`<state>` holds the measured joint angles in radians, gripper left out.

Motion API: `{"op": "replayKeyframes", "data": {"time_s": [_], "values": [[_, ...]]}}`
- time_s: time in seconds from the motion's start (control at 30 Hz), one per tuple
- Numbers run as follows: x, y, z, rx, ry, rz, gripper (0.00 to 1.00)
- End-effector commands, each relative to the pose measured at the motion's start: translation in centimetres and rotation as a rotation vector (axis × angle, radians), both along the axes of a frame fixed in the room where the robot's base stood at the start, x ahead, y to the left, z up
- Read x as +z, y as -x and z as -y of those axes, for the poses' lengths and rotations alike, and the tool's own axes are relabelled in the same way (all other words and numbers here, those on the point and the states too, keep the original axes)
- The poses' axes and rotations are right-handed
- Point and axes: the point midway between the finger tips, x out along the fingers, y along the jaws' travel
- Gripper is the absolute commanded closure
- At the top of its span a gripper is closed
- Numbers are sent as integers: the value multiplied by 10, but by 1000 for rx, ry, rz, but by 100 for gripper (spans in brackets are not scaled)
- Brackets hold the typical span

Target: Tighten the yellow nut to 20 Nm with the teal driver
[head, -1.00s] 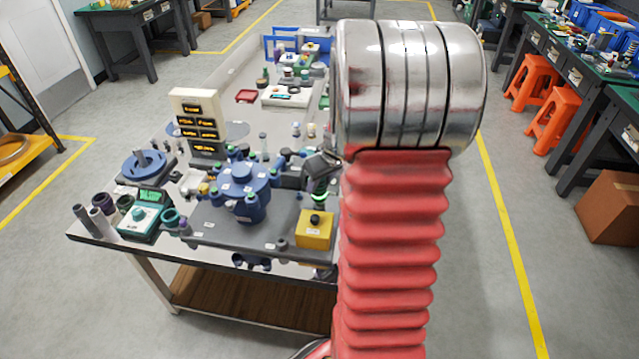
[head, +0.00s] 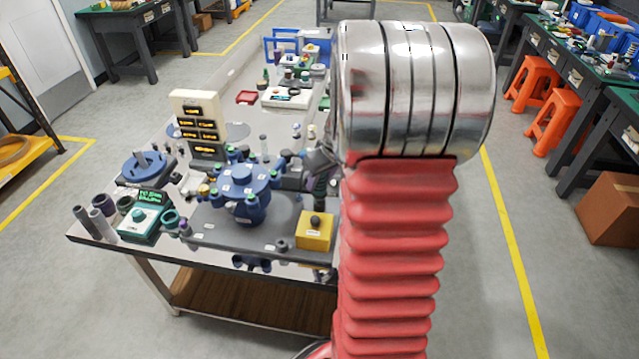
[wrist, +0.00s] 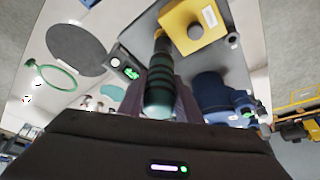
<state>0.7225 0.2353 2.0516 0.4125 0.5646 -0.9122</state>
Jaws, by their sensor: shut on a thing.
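My gripper (wrist: 161,98) is shut on the teal driver (wrist: 160,92), which sits between the two dark fingers in the wrist view with its narrow end pointing away. In the head view my gripper (head: 318,162) is right of the blue flanged vessel (head: 242,205), with the dark driver (head: 320,186) hanging below it, partly hidden by my arm. The small yellow nut (head: 204,190) appears at the left side of the vessel's flange, away from the driver. The vessel also shows in the wrist view (wrist: 212,92), right of the driver.
A yellow box with a black knob (head: 315,232) stands at the plate's front right. A teal unit with a green display (head: 146,216) and several tubes are at the front left. A cream display panel (head: 198,112) stands behind. My arm covers the table's right side.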

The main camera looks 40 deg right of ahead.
Motion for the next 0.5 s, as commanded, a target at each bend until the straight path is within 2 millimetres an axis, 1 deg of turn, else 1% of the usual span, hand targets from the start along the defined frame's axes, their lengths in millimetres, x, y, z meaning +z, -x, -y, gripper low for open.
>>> {"op": "replayKeyframes", "data": {"time_s": [0.03, 0.5], "values": [[4, -1, 1, -1, 2, 2, 96], [26, 0, 1, -1, 2, 2, 96]]}}
